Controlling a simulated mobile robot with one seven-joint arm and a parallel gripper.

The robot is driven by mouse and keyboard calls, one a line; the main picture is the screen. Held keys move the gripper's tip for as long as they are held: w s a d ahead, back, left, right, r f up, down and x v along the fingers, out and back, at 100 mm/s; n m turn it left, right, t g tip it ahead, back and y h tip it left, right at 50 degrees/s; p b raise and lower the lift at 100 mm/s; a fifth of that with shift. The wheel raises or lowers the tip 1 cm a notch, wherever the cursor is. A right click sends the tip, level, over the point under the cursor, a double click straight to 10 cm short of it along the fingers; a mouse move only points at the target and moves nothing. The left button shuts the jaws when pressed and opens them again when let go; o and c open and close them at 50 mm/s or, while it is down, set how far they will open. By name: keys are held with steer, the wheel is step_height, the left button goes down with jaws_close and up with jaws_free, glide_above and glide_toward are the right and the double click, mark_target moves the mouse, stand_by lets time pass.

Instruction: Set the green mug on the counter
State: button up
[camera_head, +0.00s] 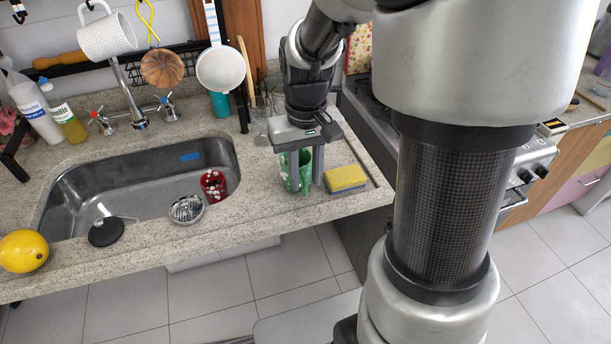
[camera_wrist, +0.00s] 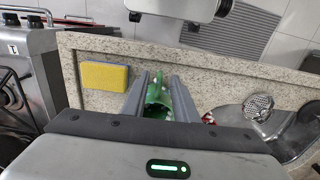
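The green mug (camera_head: 305,168) is upright at the counter (camera_head: 262,205) near its front edge, left of the yellow sponge. I cannot tell whether its base touches the counter. My gripper (camera_head: 305,187) points down at the mug, with its two fingers apart. In the wrist view the green mug (camera_wrist: 157,92) shows between the fingers of my gripper (camera_wrist: 158,80), which hide part of it. The frames do not show clearly whether the fingers press on the mug.
A yellow sponge (camera_head: 345,179) lies just right of my gripper. The sink (camera_head: 140,190) is to the left, with a red patterned cup (camera_head: 213,185) and a strainer (camera_head: 187,209) at its right end. A yellow fruit (camera_head: 23,251) sits at the far left.

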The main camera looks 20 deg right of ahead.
step_height(320, 180, up, 10)
steer(key=p, duration=0.2)
steer(key=s+a+r+t, duration=0.1)
steer(key=s+r+t, duration=0.4)
steer(key=s, duration=0.7)
steer(key=shift+a+r+t, duration=0.3)
steer(key=shift+a+r, duration=0.1)
steer(key=shift+r, duration=0.45)
